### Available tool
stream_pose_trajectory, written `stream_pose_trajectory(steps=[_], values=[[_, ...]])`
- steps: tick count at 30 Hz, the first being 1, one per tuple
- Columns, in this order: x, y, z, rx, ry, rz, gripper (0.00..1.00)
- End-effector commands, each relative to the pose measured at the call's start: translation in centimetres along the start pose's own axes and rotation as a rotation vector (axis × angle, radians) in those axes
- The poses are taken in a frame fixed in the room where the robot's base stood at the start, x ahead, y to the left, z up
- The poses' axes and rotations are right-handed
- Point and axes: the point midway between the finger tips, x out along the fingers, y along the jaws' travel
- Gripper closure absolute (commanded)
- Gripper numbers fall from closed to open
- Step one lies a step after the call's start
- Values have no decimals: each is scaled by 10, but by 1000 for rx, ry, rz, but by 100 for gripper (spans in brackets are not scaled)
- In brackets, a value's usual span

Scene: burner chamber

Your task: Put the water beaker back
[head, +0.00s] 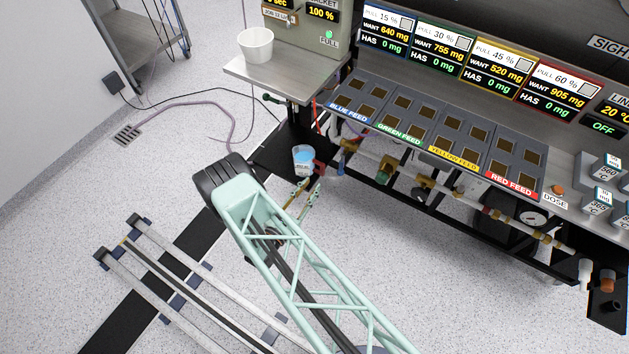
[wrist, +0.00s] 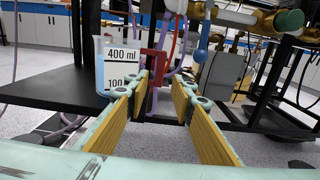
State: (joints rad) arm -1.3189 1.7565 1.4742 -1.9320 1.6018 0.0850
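The water beaker (head: 303,160) is clear, with blue liquid in it. In the head view it is at the dark low shelf left of the feed bench. In the wrist view the beaker (wrist: 115,62), marked 400 ml and 100, looks upright at upper left. Its foot is partly hidden by the left finger, so I cannot tell exactly what it rests on. My gripper (head: 307,190) is open, with nothing between its yellow pads. In the wrist view my gripper (wrist: 163,86) points to the right of the beaker, which is outside the fingers.
A red bracket (wrist: 155,65) stands just right of the beaker. Pipes and valves (wrist: 235,14) run above and to the right. The dark shelf (wrist: 55,90) has bare room left of the beaker. A white bucket (head: 256,46) stands on the steel side table (head: 290,75).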

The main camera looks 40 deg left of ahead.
Motion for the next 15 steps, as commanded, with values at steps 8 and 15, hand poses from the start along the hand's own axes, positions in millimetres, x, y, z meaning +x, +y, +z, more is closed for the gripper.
stream_pose_trajectory(steps=[8, 15], values=[[-19, 0, 0, 1, 0, 0, 77], [-22, 0, 0, 1, 0, 0, 77]])
